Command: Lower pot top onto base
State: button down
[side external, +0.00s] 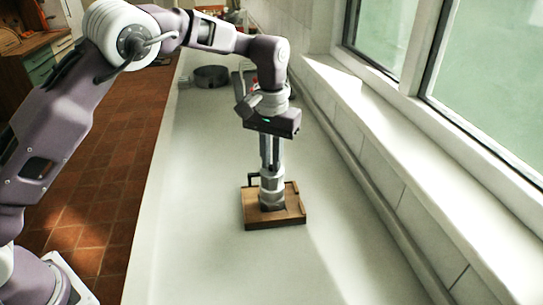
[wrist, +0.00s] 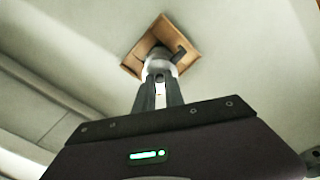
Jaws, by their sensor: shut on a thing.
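A silver-grey pot top (side external: 272,180) with a dark handle on its left hangs upright under my gripper (side external: 271,166). My fingers are shut on its upper end. Below it a grey pot base (side external: 270,202) stands on a square wooden tray (side external: 256,224). The top is in line above the base; I cannot tell whether they touch or a thin gap is left. In the wrist view my gripper (wrist: 160,82) holds the pale pot top (wrist: 158,66), with the dark handle to its upper right. The base is mostly hidden there behind the top, over the wooden tray (wrist: 132,63).
A dark round pot (side external: 211,77) stands far back on the white counter (side external: 190,190). A window ledge and wall (side external: 400,185) run along the right. The counter around the tray is clear. The counter's left edge drops to a tiled floor.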

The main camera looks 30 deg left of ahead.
jog(key=shift+f, duration=0.55)
jog(key=c, duration=1.3)
grip_release()
jog(key=shift+c, duration=0.2)
notch_tip(320, 180, up, 8)
jog(key=shift+s+a+f, duration=0.1)
jog(key=shift+s+a, duration=0.05)
jog(key=s+a+r+t+h, duration=0.15)
jog(key=s+a+r, duration=0.35)
jog(key=s+r, duration=0.5)
jog(key=s+a+f+m+t, duration=0.1)
jog(key=s+t, duration=0.1)
jog(key=s, duration=0.9)
jog(key=s+a+f+t+y, duration=0.1)
jog(key=s+a+f+t, duration=0.1)
jog(key=s, duration=1)
jog(key=shift+s+a+m, duration=0.25)
jog(key=shift+m, duration=0.15)
